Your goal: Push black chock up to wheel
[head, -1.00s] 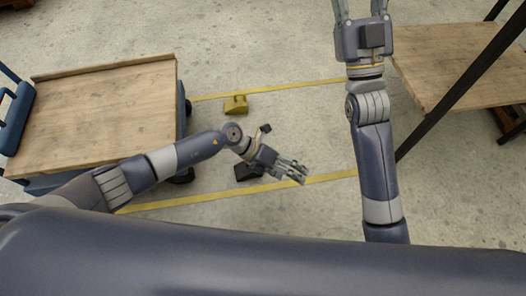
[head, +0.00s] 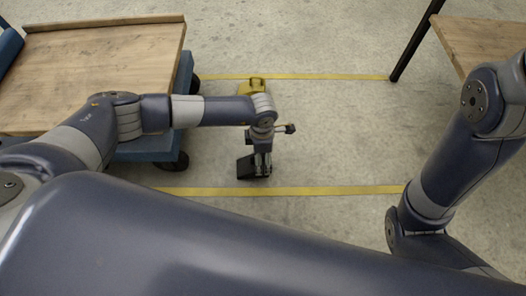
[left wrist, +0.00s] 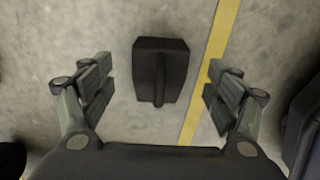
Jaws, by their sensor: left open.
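The black chock (head: 245,167) lies on the floor to the right of the black wheel (head: 178,163) under the wooden-topped cart, with bare floor between them. My left gripper (head: 262,172) points down at the chock and partly covers its right side in the head view. In the left wrist view the chock (left wrist: 160,68) shows centred beyond and between the spread fingers of my left gripper (left wrist: 160,88), with floor showing on both sides of it. The gripper is open and holds nothing. My right gripper is out of view; only its arm shows.
The cart (head: 95,75) stands at the left. A yellow chock (head: 251,86) sits farther back by the far yellow floor line (head: 320,76). A near yellow line (head: 310,191) runs in front of the black chock. A wooden table (head: 485,45) stands at the right; the middle floor is clear.

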